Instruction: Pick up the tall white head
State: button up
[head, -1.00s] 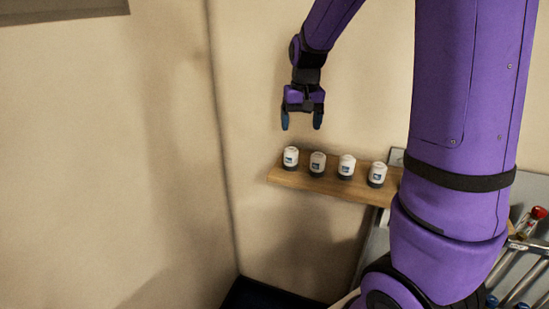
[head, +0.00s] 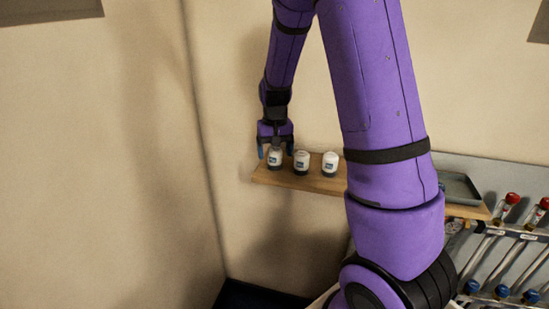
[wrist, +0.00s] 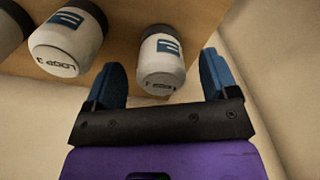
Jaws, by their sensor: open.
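Several small white heads with dark bases and blue labels stand in a row on a wooden shelf. The leftmost head (head: 275,159) also shows in the wrist view (wrist: 161,62), between the two blue fingers of my gripper (wrist: 160,84). My gripper (head: 275,150) is open, with a finger on each side of that head. A second head (head: 301,163) stands to its right and shows in the wrist view (wrist: 68,42). A third head (head: 329,165) stands farther right. I cannot tell from these views which head is the tall one.
The wooden shelf (head: 265,177) runs along the wall. A grey tray (head: 460,188) lies at its right. Pipes with red valves (head: 511,200) stand at the far right. My own arm covers part of the shelf.

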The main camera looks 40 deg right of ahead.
aim_at(275, 159)
jog(key=shift+f, duration=1.7)
jog(key=c, duration=1)
